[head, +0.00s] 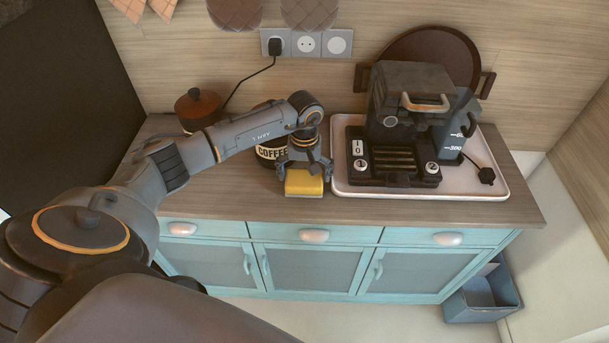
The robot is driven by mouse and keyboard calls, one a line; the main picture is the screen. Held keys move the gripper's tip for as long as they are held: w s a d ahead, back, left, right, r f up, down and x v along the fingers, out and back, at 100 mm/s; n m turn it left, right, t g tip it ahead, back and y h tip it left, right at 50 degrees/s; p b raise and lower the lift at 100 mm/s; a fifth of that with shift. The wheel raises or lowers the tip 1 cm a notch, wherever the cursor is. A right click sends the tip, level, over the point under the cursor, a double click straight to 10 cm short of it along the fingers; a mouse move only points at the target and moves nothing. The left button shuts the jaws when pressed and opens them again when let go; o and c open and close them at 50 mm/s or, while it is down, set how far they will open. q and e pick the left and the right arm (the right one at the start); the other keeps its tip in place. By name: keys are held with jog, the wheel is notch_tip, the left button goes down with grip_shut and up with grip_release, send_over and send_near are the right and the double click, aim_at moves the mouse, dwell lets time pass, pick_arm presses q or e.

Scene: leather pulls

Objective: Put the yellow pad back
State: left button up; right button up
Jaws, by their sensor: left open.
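The yellow pad (304,183) lies on the wooden counter top near its front edge, just left of the white tray. My left gripper (304,187) is right over the pad, pointing down, with its two fingers spread to the left and right of it. The gripper is open. I cannot tell whether the fingers touch the pad. The gripper hides the pad's back part. My right gripper is not in view.
A white tray (440,195) holds a dark coffee machine (408,90). A coffee tin (271,152) stands close behind my gripper, and a lidded pot (198,107) is at the back left. The counter (230,200) is clear at front left. A blue bin (483,298) stands on the floor at right.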

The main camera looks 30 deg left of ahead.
aim_at(305, 175)
pick_arm(q)
jog(key=shift+r, duration=0.4)
notch_tip(305, 175, up, 11)
jog(key=b, duration=0.3)
jog(key=shift+r+b, duration=0.15)
jog(key=shift+b, duration=0.25)
